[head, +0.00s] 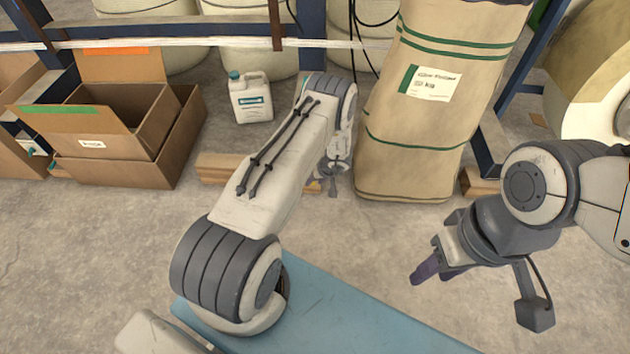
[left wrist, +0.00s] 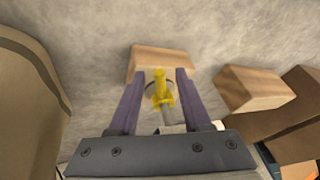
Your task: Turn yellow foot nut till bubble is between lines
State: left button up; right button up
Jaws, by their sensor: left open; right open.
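The yellow foot nut (left wrist: 161,90) shows in the left wrist view, with a yellow stem rising from it and a grey rod below. My left gripper (left wrist: 160,73) is open, its two purple fingers on either side of the nut with gaps at both sides. In the head view my left gripper (head: 328,184) is low near the floor, mostly hidden by my forearm. My right gripper (head: 424,271) hangs empty over bare floor at the right; one purple finger shows clearly. I see no bubble or level lines in either view.
Wooden blocks lie by the nut, one behind (left wrist: 162,60) and one at right (left wrist: 252,88). A large paper sack (head: 420,120) stands right of my left arm. A white jug (head: 250,100) and cardboard boxes (head: 115,175) stand left. A blue flat surface (head: 340,310) is in front.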

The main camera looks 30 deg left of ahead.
pick_arm(q)
jog(key=p+v, duration=0.5)
jog(key=v, duration=0.5)
jog(key=shift+r+p, duration=0.2)
jog(key=shift+p, duration=0.15)
